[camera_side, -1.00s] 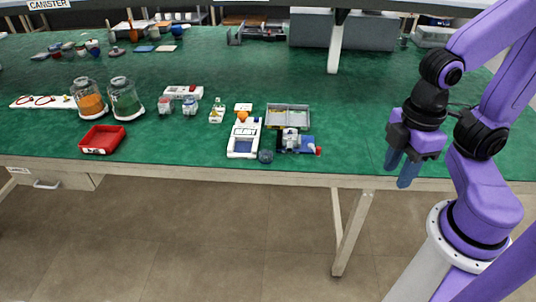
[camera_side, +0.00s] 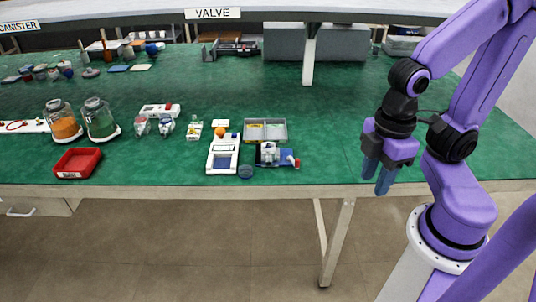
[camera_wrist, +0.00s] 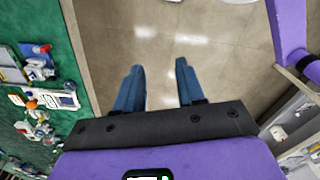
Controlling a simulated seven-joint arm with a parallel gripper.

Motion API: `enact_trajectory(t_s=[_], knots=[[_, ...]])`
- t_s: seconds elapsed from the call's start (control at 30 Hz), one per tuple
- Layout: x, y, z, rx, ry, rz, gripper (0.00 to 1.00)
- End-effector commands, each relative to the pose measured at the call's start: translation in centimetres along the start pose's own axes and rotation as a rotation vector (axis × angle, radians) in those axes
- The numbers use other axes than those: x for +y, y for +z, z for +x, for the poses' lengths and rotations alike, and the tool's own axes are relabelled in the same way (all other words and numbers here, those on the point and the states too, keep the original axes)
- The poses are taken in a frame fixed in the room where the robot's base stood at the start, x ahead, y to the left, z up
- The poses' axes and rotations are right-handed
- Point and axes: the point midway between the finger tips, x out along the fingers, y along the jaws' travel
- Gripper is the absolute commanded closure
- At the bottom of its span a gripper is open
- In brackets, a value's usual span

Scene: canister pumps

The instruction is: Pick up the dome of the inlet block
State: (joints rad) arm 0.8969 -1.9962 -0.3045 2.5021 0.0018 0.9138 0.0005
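My gripper (camera_side: 378,177) hangs at the right of the side view, near the table's front edge, well right of the parts. In the wrist view my gripper (camera_wrist: 158,88) has its two blue fingers apart with nothing between them, over bare floor. A small grey and white block on a blue base with a red end (camera_side: 277,156) sits mid-table; it may be the inlet block, but I cannot tell for sure. It also seems to show at the left of the wrist view (camera_wrist: 38,68). A dark round piece (camera_side: 245,171) lies near the table edge. I cannot make out which piece is the dome.
A white device (camera_side: 222,155) with an orange ball (camera_side: 220,132) stands left of the block, a grey tray (camera_side: 265,131) behind it. Further left are small pumps (camera_side: 166,125), two jars (camera_side: 100,120) and a red tray (camera_side: 77,163). The green table is clear near my gripper.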

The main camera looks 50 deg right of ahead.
Motion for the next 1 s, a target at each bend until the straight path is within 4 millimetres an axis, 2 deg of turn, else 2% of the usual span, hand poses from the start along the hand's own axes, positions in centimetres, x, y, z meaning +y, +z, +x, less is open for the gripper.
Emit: enact_trajectory(t_s=[0.27,0.37,0.4,0.43,0.77,0.87,1.0], knots=[[0.0,0.0,0.0,0.0,0.0,0.0,0.61],[0.0,0.0,0.0,0.0,0.0,0.0,0.32],[0.0,0.0,0.0,0.0,0.0,0.0,0.19],[0.0,0.0,0.0,0.0,0.0,0.0,0.16],[0.2,-0.4,-0.1,-0.001,0.0,0.005,0.16],[1.0,-1.8,-0.3,-0.002,0.001,0.021,0.16],[3.5,-5.3,-0.6,-0.006,0.004,0.062,0.16]])
